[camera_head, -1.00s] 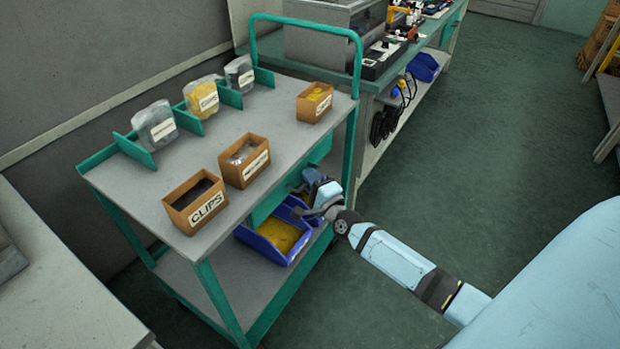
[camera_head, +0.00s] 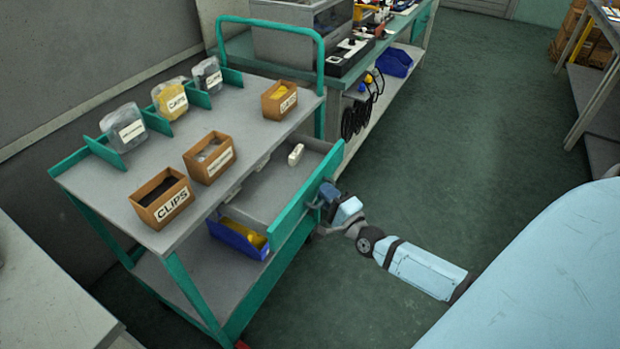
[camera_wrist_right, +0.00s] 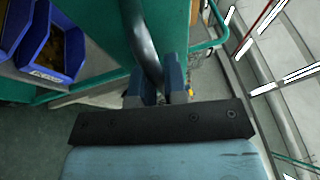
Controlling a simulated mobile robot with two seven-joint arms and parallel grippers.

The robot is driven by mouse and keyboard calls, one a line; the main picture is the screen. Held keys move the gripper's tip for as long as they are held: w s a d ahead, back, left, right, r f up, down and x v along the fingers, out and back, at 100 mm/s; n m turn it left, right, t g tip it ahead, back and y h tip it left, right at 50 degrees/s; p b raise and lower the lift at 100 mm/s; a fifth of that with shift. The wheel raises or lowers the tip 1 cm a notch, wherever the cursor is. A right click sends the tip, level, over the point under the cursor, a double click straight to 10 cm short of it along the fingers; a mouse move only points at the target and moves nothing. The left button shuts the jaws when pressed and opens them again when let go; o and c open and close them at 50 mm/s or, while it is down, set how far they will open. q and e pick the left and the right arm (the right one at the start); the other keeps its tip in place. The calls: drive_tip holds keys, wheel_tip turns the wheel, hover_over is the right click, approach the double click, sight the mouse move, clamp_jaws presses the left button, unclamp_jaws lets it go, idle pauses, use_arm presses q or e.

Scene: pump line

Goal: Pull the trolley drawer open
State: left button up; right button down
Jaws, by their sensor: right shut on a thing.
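The trolley (camera_head: 240,110) has a grey top and green frame. Its drawer (camera_head: 268,192) stands open below the top, pulled out toward the right, with a green front (camera_head: 305,195). A small white object (camera_head: 296,154) lies inside the drawer. My right gripper (camera_head: 328,196) is at the drawer front. In the right wrist view the gripper (camera_wrist_right: 155,85) is shut on the dark curved drawer handle (camera_wrist_right: 143,40). My left gripper is not in view.
On the trolley top are a CLIPS box (camera_head: 161,198), other orange boxes and clear bins. A blue bin (camera_head: 238,238) sits on the lower shelf. A workbench (camera_head: 350,75) stands behind the trolley. The green floor (camera_head: 440,130) to the right is clear.

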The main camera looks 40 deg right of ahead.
drive_tip(key=shift+s+d, duration=0.3)
drive_tip(key=shift+s, duration=0.5)
drive_tip(key=shift+s+d, duration=0.35)
drive_tip(key=shift+s, duration=0.4)
drive_tip(key=shift+s+d, duration=0.3)
drive_tip(key=shift+s, duration=0.5)
drive_tip(key=c, duration=1.2)
unclamp_jaws()
drive_tip(key=shift+s, duration=0.1)
drive_tip(key=s, duration=0.4)
drive_tip(key=s+f, duration=0.1)
drive_tip(key=s, duration=0.4)
drive_tip(key=s+f+p, duration=0.1)
drive_tip(key=s, duration=0.3)
drive_tip(key=shift+s+f, duration=0.15)
drive_tip(key=shift+s, duration=0.1)
